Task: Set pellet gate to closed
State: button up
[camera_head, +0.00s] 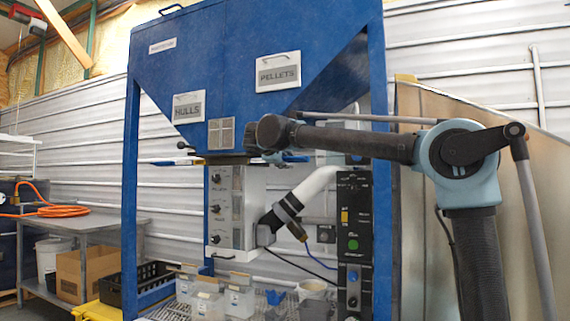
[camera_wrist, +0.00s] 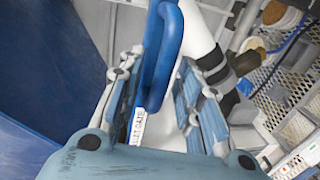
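The blue hopper (camera_head: 225,65) fills the middle of the head view, with a PELLETS plate (camera_head: 278,72) and a HULLS plate (camera_head: 188,107). In the wrist view a blue looped handle (camera_wrist: 163,55) passes between the two fingers of my gripper (camera_wrist: 160,75). A white label (camera_wrist: 138,126), partly hidden and ending in what looks like "LLET GATE", shows below it. The fingers stand apart on either side of the handle; I see a narrow gap on the left and cannot tell about contact on the right. In the head view my arm hides most of the gripper under the hopper.
A white pipe (camera_head: 316,185) with a dark collar runs below the hopper, near the fingers. A black control panel (camera_head: 353,235) stands at right. Clear bins (camera_head: 207,300) sit below. A grey table (camera_head: 90,228) with an orange hose stands at left.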

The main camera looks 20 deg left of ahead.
jog(key=v, duration=1.1)
jog(key=shift+s, duration=0.45)
